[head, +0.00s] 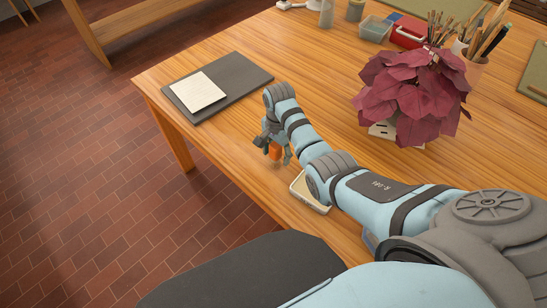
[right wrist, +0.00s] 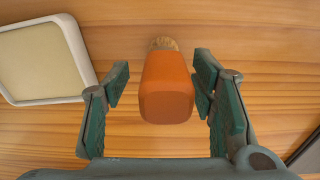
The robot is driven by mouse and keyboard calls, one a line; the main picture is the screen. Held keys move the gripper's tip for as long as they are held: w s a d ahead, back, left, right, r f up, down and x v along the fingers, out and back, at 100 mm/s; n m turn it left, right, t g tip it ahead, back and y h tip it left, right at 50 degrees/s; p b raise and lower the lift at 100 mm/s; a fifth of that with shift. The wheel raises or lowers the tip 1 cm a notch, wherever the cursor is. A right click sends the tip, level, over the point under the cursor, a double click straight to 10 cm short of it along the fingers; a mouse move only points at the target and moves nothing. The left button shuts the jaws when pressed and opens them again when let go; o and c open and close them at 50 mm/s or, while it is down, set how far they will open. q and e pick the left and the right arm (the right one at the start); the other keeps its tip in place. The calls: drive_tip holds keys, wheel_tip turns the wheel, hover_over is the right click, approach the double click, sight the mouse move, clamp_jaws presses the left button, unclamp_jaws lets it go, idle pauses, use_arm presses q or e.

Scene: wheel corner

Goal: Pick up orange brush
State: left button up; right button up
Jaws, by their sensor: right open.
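The orange brush (right wrist: 167,88) shows in the right wrist view as an orange block with a tan bristle end at its far side. It stands between the two green-padded fingers of my right gripper (right wrist: 160,85), which is open. A gap shows on the left side of the brush; the right finger is very close to it. In the head view the brush (head: 275,151) is a small orange patch between the fingers of my right gripper (head: 273,150), near the table's front edge. My left gripper is not in view.
A cream-rimmed tray (right wrist: 77,50) lies left of the brush in the wrist view and beside my arm in the head view (head: 296,188). A dark mat (head: 240,75) with a white notepad (head: 198,92) lies beyond. A red-leaved plant (head: 412,95) stands to the right.

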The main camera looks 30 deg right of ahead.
sight(275, 158)
drive_tip(key=f, duration=0.1)
drive_tip(key=f+b, duration=0.1)
drive_tip(key=f, duration=0.1)
drive_tip(key=shift+w+a+f, duration=0.1)
drive_tip(key=shift+w+a, duration=0.05)
drive_tip(key=shift+a, duration=0.25)
drive_tip(key=shift+s+r, duration=0.2)
drive_tip(key=shift+s, duration=0.2)
drive_tip(key=shift+c, duration=0.8)
drive_tip(key=shift+d, duration=0.1)
drive_tip(key=c, duration=0.6)
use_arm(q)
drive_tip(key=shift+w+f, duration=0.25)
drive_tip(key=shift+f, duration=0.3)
use_arm(e)
clamp_jaws()
